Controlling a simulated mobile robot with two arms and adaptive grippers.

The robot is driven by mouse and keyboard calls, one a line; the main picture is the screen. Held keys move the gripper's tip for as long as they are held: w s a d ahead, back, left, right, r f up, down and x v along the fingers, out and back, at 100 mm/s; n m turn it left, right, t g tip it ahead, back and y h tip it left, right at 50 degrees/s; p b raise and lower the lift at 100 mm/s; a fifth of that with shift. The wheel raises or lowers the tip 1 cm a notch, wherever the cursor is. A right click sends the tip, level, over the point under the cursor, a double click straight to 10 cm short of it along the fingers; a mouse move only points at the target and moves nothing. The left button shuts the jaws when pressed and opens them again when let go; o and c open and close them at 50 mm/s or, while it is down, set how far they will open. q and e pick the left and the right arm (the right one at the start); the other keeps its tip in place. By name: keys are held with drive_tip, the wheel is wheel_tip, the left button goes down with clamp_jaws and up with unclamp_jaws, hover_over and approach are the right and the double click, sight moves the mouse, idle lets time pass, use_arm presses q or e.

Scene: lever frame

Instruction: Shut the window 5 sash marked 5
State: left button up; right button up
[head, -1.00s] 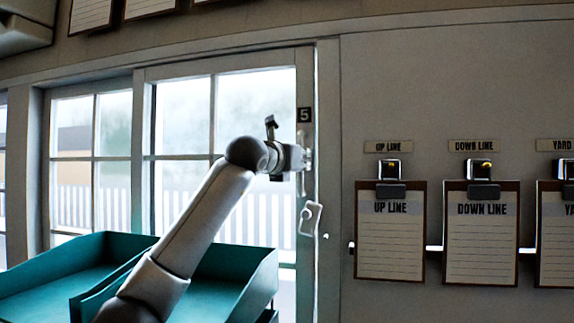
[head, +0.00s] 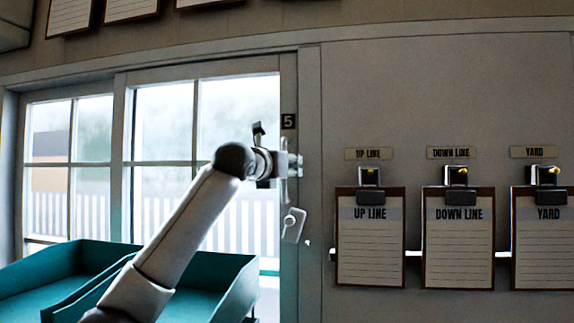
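The window 5 sash (head: 288,90) is a pale framed window with several panes. A dark plate marked 5 (head: 289,121) is on its right stile. The sash's right edge looks close to the post on its right; I cannot tell if a gap remains. A pale latch plate (head: 293,224) hangs tilted lower on the stile. My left gripper (head: 294,166) is at the stile just below the 5, by a slim upright handle (head: 284,188) it partly hides. Whether its fingers are open or shut, or touch the handle, is unclear. My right gripper is out of view.
Teal trays (head: 225,270) stand below the window, under my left arm. Clipboards marked UP LINE (head: 370,250), DOWN LINE (head: 458,250) and YARD (head: 543,250) hang on the wall to the right. More papers hang along the top.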

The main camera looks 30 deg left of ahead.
use_arm(q)
drive_tip(key=shift+a+r, duration=0.15)
drive_tip(key=shift+r, duration=0.45)
drive_tip(key=r, duration=0.8)
drive_tip(key=shift+d+r, duration=0.25)
drive_tip(key=shift+r, duration=0.15)
drive_tip(key=shift+f, duration=0.1)
